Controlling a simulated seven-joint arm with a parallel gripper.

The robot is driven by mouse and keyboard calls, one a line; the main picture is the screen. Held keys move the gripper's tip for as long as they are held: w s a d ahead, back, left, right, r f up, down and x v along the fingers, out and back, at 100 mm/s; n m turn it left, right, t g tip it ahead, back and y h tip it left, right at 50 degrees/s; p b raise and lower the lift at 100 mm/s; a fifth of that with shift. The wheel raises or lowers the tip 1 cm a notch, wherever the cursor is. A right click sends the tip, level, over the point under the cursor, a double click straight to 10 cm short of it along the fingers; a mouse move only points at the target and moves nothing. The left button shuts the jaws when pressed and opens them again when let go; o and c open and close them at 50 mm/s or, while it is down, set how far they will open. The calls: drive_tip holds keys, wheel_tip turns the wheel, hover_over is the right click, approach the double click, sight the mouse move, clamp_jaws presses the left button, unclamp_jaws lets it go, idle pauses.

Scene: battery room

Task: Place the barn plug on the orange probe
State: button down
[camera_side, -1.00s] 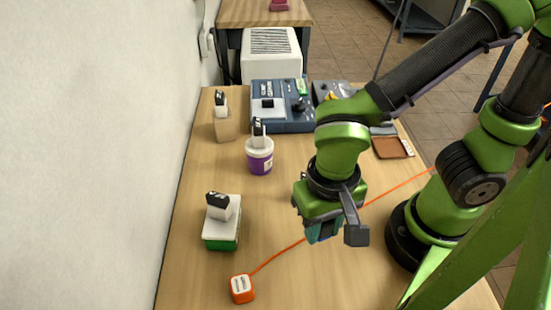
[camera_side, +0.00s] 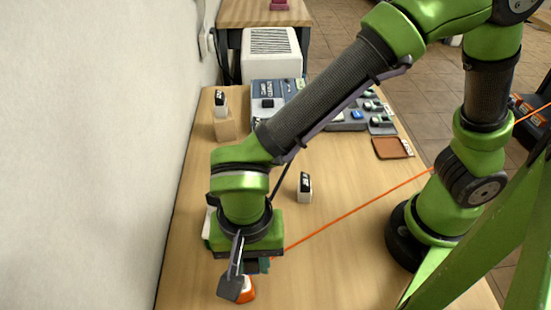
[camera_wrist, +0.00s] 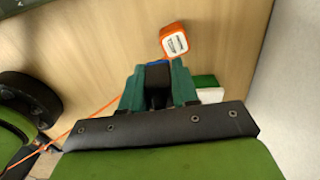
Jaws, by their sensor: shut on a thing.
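My gripper (camera_side: 256,265) is low over the front left of the table in the side view. In the wrist view its teal fingers (camera_wrist: 158,75) are shut on a dark-topped plug with a blue edge, the barn plug (camera_wrist: 157,72); its label is unreadable. The orange probe (camera_wrist: 175,41), a small orange block with a white labelled top, lies just past the fingertips, apart from the plug in that view. In the side view the probe (camera_side: 249,291) is mostly hidden behind my wrist parts. The plug is hidden there.
A white plug with a black top (camera_side: 304,188) stands mid-table. A white-and-green block (camera_wrist: 206,88) is close beside the fingers. An orange cord (camera_side: 350,214) crosses the table. The wall borders the left.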

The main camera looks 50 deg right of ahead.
drive_tip(key=shift+w+a, duration=0.45)
drive_tip(key=shift+a, duration=0.2)
drive_tip(key=shift+w+a+f, duration=0.1)
drive_tip(key=shift+a+f, duration=0.1)
drive_tip(key=shift+f, duration=0.75)
drive_tip(key=shift+w+a+f, duration=0.1)
drive_tip(key=shift+a+f, duration=0.05)
drive_tip(key=shift+f, duration=0.75)
drive_tip(key=shift+f, duration=0.1)
drive_tip(key=c, duration=0.8)
unclamp_jaws()
drive_tip(key=shift+c, duration=0.2)
